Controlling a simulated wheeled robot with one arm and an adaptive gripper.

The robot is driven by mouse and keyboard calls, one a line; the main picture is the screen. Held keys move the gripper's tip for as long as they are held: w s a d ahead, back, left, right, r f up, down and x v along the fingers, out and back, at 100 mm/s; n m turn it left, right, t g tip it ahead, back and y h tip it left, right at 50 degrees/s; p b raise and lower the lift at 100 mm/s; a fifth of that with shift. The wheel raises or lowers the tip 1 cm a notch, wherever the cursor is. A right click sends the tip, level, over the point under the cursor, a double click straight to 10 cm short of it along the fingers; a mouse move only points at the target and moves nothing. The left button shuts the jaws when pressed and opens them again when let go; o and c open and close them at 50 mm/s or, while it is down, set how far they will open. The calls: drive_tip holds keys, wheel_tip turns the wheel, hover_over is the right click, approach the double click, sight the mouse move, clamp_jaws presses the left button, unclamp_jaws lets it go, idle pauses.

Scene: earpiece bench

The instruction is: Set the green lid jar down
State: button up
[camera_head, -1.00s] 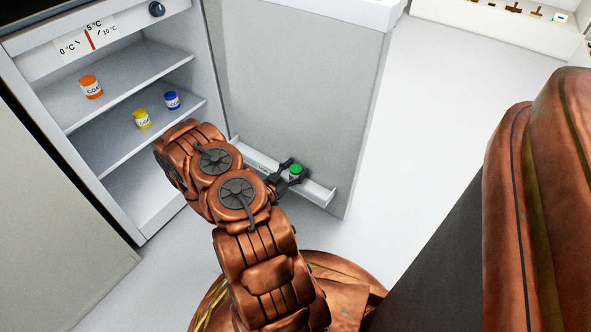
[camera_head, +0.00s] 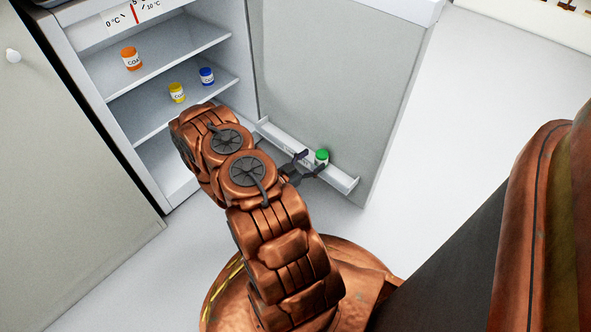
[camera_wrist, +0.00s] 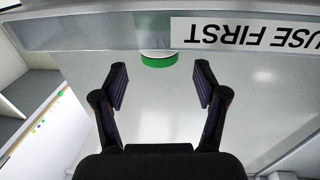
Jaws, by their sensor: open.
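The green lid jar (camera_head: 321,157) stands in the shallow door shelf (camera_head: 343,180) at the bottom of the open fridge door. In the wrist view its green lid (camera_wrist: 159,59) shows beyond my fingertips, with part of the jar behind the shelf front. My gripper (camera_head: 309,163) is open, with its two fingers apart and nothing between them. In the wrist view the gripper (camera_wrist: 161,80) points at the jar with a gap between.
The fridge holds an orange jar (camera_head: 131,58) on its upper shelf, and a yellow jar (camera_head: 177,92) and a blue jar (camera_head: 207,76) on the shelf below. A "USE FIRST" label (camera_wrist: 245,32) is on the door shelf front. The open door (camera_head: 335,75) stands behind the jar.

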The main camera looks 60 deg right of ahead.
drive_tip(key=p+v, duration=0.2)
drive_tip(key=v, duration=0.5)
drive_tip(key=shift+p, duration=0.4)
drive_tip(key=shift+a, duration=0.1)
